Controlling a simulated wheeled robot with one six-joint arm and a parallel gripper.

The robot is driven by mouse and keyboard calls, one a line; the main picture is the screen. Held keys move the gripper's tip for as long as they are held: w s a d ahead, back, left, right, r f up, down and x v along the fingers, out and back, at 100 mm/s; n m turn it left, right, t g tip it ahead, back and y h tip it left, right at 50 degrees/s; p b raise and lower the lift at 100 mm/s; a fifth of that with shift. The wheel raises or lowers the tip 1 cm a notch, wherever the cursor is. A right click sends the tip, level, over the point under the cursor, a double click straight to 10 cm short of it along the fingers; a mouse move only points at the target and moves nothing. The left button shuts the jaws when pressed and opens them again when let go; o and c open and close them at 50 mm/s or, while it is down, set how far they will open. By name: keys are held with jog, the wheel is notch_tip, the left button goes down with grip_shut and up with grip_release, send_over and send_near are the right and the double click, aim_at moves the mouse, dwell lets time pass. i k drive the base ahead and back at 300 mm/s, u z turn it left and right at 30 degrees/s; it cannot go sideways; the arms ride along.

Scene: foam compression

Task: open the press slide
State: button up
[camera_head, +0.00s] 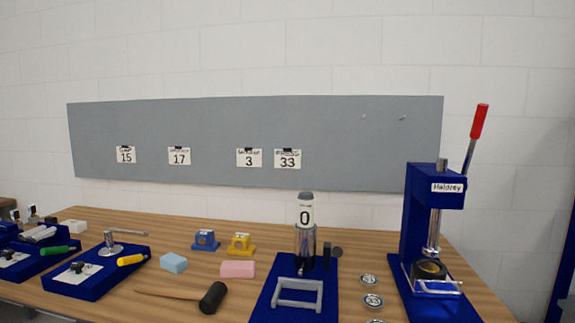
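A blue press (418,205) labelled "Haldrey" stands at the right of the workbench. It has a raised lever with a red grip (479,121) and a vertical silver ram (433,230). Below the ram a dark round piece (430,268) sits on the press base. A silver bar handle (437,287) crosses the front of that base; it looks like the front of the slide. I cannot tell from this view how far in or out the slide is. My gripper is not in view.
Left of the press are several small metal discs (372,300) and a blue-based device (263,305) with a grey handle and a "0" display. A mallet (212,297), foam blocks (238,269) and fixtures lie farther left on the wooden bench (350,255).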

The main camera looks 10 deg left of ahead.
aim_at(422, 283)
jog(key=z, duration=0.2)
jog(key=k, duration=0.35)
jog(key=u, duration=0.8)
jog(key=i, duration=1.25)
jog(key=z, duration=0.6)
